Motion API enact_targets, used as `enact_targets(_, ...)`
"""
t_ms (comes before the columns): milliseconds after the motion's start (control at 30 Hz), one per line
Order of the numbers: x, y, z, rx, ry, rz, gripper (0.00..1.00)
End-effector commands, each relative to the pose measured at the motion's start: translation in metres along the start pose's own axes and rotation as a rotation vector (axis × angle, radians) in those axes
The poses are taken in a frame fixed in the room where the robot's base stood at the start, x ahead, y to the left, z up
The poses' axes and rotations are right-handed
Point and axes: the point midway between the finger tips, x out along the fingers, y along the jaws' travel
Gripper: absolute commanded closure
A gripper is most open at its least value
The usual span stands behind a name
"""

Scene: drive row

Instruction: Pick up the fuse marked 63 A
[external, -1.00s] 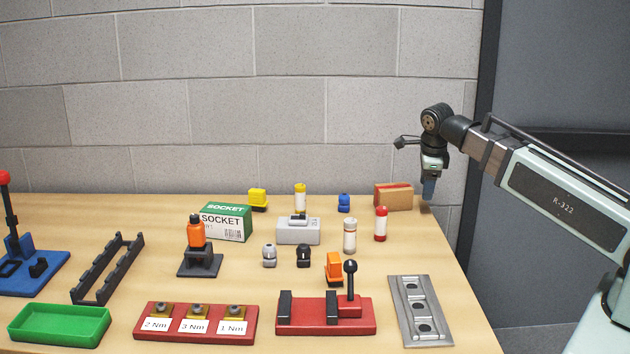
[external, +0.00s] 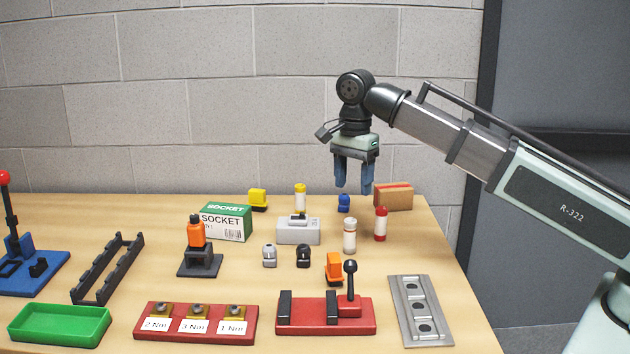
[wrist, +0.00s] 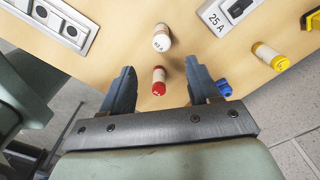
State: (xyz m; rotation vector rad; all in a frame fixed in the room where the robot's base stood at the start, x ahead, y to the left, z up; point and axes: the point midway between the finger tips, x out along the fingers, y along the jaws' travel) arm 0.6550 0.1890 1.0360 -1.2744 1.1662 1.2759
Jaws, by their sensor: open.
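The red-capped one (wrist: 158,80) appears between my fingers there, and the yellow-capped one (wrist: 270,57) is at the right. I cannot tell which is marked 63 A. My gripper (external: 354,188) is open and empty, pointing down above the table's back right part.
A grey box (external: 298,232), marked 25 A in the wrist view, stands left of the white-capped cylinder. A blue part (external: 344,203) and a brown box (external: 393,197) are at the back. A black-knobbed lever (external: 350,268) rises from a red base at the front.

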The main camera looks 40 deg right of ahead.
Motion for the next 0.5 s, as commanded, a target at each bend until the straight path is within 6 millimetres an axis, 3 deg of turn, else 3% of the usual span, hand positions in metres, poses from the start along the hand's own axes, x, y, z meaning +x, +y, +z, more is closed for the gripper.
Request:
enact_targets(300, 0.050, 0.002, -0.001, 0.003, 0.001, 0.002, 0.39)
enact_targets(500, 0.071, 0.001, -0.001, 0.004, 0.000, 0.000, 0.39)
